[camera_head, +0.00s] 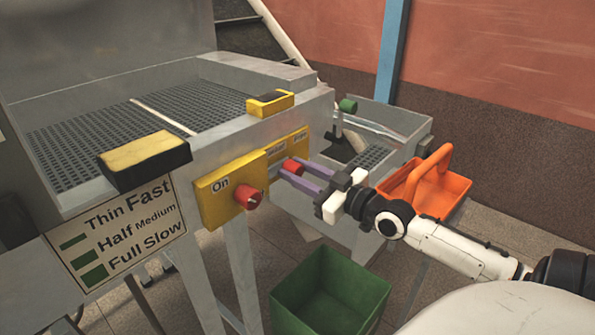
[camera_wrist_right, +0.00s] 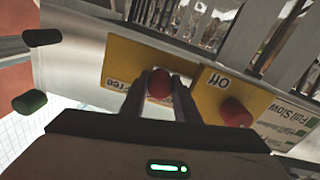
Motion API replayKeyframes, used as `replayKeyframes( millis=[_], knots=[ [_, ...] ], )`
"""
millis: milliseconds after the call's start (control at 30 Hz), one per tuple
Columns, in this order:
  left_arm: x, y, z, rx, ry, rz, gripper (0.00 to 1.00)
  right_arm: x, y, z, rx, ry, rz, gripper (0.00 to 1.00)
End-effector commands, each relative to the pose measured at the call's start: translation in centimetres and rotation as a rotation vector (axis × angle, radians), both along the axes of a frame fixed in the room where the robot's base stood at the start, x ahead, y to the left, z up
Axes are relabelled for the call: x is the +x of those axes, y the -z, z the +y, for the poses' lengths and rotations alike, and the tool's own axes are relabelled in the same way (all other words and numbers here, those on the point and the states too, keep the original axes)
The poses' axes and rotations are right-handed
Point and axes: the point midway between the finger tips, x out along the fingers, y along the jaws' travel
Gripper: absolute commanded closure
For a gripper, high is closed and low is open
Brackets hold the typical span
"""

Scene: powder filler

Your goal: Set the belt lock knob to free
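The belt lock knob appears to be the red knob (camera_head: 293,166) on the smaller yellow panel (camera_head: 300,142). In the right wrist view the knob (camera_wrist_right: 160,84) sits between my fingertips, beside a partly covered label (camera_wrist_right: 128,86) ending in "ree". My right gripper (camera_head: 290,170) has its purple fingers on either side of the knob. In the right wrist view the dark fingers (camera_wrist_right: 160,80) flank it closely; I cannot tell whether they touch it. The knob's pointing direction is unclear. My left gripper is not in view.
Another red knob (camera_head: 249,196) sits on a larger yellow panel (camera_head: 215,196) marked "On", close to the left. A green bin (camera_head: 330,290) stands below. An orange basket (camera_head: 440,190) is at the right, near my right arm. A speed sign (camera_head: 120,232) hangs at the left.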

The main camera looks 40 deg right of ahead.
Motion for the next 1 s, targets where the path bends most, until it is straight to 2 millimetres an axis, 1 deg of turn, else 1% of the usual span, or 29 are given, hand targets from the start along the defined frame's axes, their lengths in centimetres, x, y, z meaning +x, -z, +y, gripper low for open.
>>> replayKeyframes(
  millis=[133,200,267,400,533,667,900,933,1000],
  knots=[
    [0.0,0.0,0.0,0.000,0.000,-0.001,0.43,0.0,0.0,0.0,0.000,0.000,0.000,1.00],
    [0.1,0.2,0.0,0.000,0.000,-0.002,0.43,0.0,0.1,-0.3,-0.002,0.000,0.001,1.00],
    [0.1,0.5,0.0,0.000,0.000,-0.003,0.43,0.0,0.3,-0.9,-0.005,0.002,0.002,1.00],
    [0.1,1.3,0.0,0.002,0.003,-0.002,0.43,0.1,0.6,-2.9,-0.009,0.004,0.006,1.00],
    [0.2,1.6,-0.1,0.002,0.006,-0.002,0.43,0.3,0.4,-4.0,-0.005,0.002,0.004,1.00],
    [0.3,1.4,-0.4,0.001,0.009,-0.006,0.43,0.4,0.2,-4.4,-0.001,0.001,0.003,1.00],
    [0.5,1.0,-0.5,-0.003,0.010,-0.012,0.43,0.4,0.0,-4.6,0.000,0.003,0.001,1.00],
    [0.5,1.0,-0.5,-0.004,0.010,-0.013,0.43,0.4,0.0,-4.6,0.000,0.004,0.001,0.71],
    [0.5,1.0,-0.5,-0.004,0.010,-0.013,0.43,0.4,0.0,-4.6,0.000,0.004,0.001,0.59]
  ],
)
